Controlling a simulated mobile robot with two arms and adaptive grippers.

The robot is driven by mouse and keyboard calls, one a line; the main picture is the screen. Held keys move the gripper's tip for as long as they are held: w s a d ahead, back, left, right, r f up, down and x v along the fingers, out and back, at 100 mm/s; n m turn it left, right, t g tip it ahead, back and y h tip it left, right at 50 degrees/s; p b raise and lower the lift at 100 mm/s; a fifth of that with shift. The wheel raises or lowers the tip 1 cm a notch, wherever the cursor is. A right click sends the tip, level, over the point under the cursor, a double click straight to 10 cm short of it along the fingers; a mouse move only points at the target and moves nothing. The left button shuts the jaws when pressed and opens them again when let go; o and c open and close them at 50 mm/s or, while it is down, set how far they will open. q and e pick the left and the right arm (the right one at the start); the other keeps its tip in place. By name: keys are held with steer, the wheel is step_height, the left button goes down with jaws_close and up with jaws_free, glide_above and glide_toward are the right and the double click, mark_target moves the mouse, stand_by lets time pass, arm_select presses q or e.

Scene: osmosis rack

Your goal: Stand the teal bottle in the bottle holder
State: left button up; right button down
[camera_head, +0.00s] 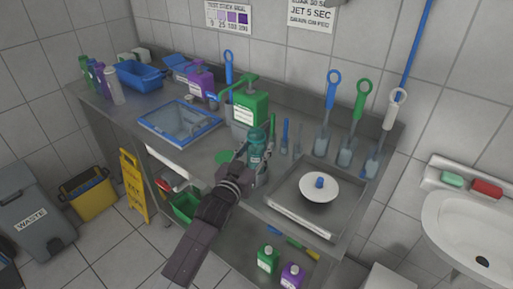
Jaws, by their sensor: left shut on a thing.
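The teal bottle (257,137) stands roughly upright at the front middle of the steel counter. My left gripper (255,160) is shut on its lower part, with the arm reaching in from the bottom. The gripper hides the bottle's base, so I cannot tell whether it touches the counter. I cannot clearly make out a bottle holder. A flat green disc (223,157) lies on the counter just left of the gripper. My right gripper is not in view.
A green pump bottle (249,107) stands close behind the teal bottle. Brushes in clear cups, including a green brush (358,101), line the back right.

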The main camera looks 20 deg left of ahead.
arm_select(q)
steer(key=shift+f, duration=0.15)
steer(key=o, duration=2)
steer(key=shift+s, duration=0.1)
steer(key=shift+s+a+p, duration=0.2)
steer(key=shift+s+p, duration=1.1)
steer(key=shift+s, duration=1)
steer(key=p, duration=0.2)
glide_toward(252, 154)
steer(key=w, duration=0.3)
steer(key=shift+d+f, duration=0.1)
steer(key=shift+d, duration=0.15)
